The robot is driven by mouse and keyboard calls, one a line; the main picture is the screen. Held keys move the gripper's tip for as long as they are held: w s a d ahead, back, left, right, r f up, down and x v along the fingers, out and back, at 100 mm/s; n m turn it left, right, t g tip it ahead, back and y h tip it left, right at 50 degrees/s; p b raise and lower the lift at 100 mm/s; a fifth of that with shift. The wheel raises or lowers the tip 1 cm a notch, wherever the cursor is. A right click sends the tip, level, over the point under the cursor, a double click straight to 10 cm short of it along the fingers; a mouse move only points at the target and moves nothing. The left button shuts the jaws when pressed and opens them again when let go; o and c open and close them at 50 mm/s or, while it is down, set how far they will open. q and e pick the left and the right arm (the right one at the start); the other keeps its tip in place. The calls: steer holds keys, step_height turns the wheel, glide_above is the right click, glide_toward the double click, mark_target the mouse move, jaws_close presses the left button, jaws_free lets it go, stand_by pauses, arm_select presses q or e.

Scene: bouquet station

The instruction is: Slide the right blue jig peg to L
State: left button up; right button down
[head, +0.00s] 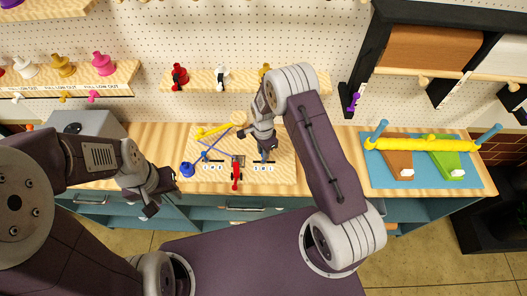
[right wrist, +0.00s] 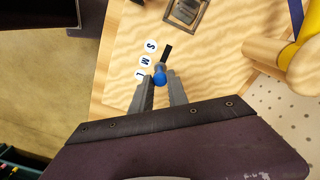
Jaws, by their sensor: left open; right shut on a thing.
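The right blue jig peg (right wrist: 159,76) stands in a short black slot (right wrist: 168,53) on the wooden jig board (head: 282,172). My right gripper (right wrist: 159,92) is shut on the peg, one finger on each side. The S (right wrist: 151,46), M (right wrist: 145,60) and L (right wrist: 139,73) labels lie beside the slot. The peg is at the slot's end by the L, with the bare slot running away toward the S. In the head view my right gripper (head: 265,152) covers most of the peg. My left gripper (head: 150,207) is open and empty at the counter's front edge, left of the board.
A red clamp-like part (head: 237,175) stands on the board left of the peg. A blue spool (head: 187,170) and a yellow part (head: 215,130) are further left. A blue mat (head: 375,174) with a yellow bar (head: 420,145) lies to the right. Bare board surrounds the slot.

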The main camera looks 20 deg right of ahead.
steer(key=d, duration=0.1)
steer(key=s+d, duration=0.1)
steer(key=d, duration=0.1)
steer(key=shift+d, duration=0.1)
stand_by(0.3)
steer(key=c, duration=1.7)
jaws_free()
steer(key=o, duration=0.4)
steer(key=shift+d, duration=0.2)
